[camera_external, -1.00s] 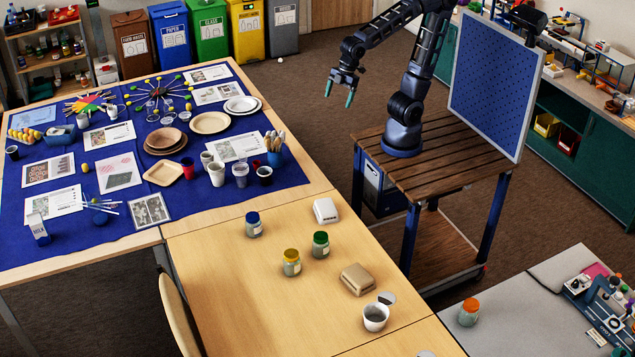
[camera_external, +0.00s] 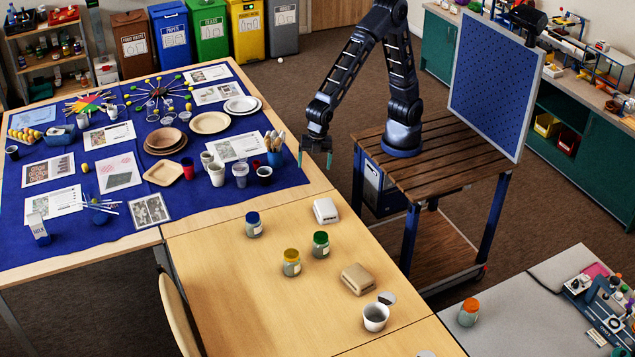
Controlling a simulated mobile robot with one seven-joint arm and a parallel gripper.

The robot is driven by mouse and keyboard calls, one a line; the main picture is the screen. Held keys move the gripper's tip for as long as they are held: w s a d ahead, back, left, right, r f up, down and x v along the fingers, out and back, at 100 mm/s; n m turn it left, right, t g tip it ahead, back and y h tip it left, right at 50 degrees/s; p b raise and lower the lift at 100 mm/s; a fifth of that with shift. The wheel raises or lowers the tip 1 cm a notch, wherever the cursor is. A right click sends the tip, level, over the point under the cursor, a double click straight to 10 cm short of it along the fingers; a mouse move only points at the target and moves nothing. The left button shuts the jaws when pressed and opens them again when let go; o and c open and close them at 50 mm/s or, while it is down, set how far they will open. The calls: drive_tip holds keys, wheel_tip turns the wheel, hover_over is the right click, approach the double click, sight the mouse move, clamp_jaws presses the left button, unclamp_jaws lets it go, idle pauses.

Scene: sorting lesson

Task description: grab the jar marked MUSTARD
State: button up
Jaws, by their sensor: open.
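Three jars stand upright on the bare wooden table: one with a blue lid (camera_external: 253,226), one with a green lid (camera_external: 320,246) and one with a yellow lid (camera_external: 291,264). A jar with an orange lid (camera_external: 468,313) stands apart on the grey table at the lower right. The jars have pale labels, but the writing is too small to read, so I cannot tell which says MUSTARD. My gripper (camera_external: 315,160) is open and empty, fingers pointing down. In the picture it is above and behind the jars, near the table's far right edge, touching none of them.
A white box (camera_external: 326,211), a tan box (camera_external: 357,280) and a white cup (camera_external: 375,317) share the wooden table (camera_external: 225,300) with the jars. The blue cloth (camera_external: 225,250) at the left is crowded with plates, cups and papers. A brush holder (camera_external: 275,158) stands near my gripper in the picture.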

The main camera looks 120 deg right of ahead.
sight(321, 236)
drive_tip(key=w+a+f+n, duration=0.1)
drive_tip(key=a+f, duration=0.3)
drive_tip(key=f, duration=0.1)
drive_tip(key=w+a+f+n, duration=0.1)
drive_tip(key=a+f+n, duration=0.1)
drive_tip(key=a+f, duration=0.3)
drive_tip(key=w+a+f+n+g, duration=0.1)
drive_tip(key=w+a+f+n, duration=0.1)
drive_tip(key=a+f, duration=0.2)
drive_tip(key=shift+a+f, duration=0.2)
drive_tip(key=shift+f, duration=1.45)
drive_tip(key=shift+s+a+f, duration=0.1)
drive_tip(key=shift+s+f, duration=0.05)
drive_tip(key=shift+f, duration=5.3)
drive_tip(key=c, duration=1.2)
